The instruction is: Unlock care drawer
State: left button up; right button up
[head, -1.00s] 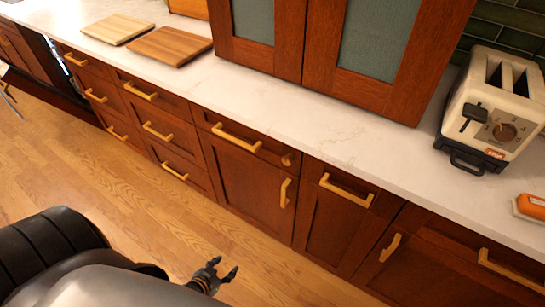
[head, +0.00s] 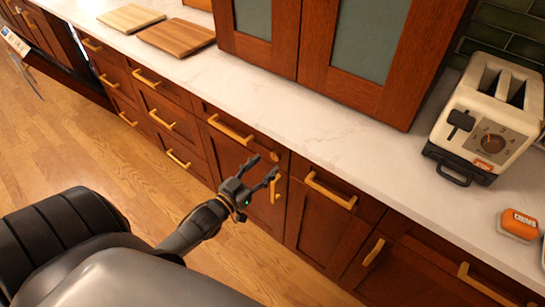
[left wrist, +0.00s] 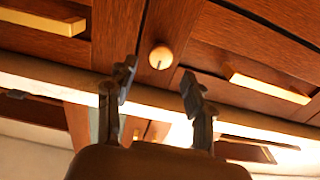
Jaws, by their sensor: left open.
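A wooden drawer front (head: 258,145) below the counter has a yellow bar handle (head: 231,130) and a small round knob (head: 274,157) near its right end. Nothing visible labels it as the care drawer. My left gripper (head: 264,168) is open and empty, with its fingers pointing toward the knob end of this drawer. In the left wrist view the knob (left wrist: 161,57) appears between the two open fingertips (left wrist: 158,69), apart from both. The knob has a thin dark mark. My right gripper is not in view.
A cabinet door handle (head: 277,186) lies just below the knob, near my left fingers. Other drawers with bar handles flank it. A toaster (head: 488,118) and an orange item (head: 519,224) stand on the counter (head: 330,140) at right; cutting boards (head: 175,36) lie at left.

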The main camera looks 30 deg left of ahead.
aim_at(274, 157)
pick_arm(q)
jog(key=shift+w+d, duration=0.2)
jog(key=shift+w, duration=2.1)
grip_shut()
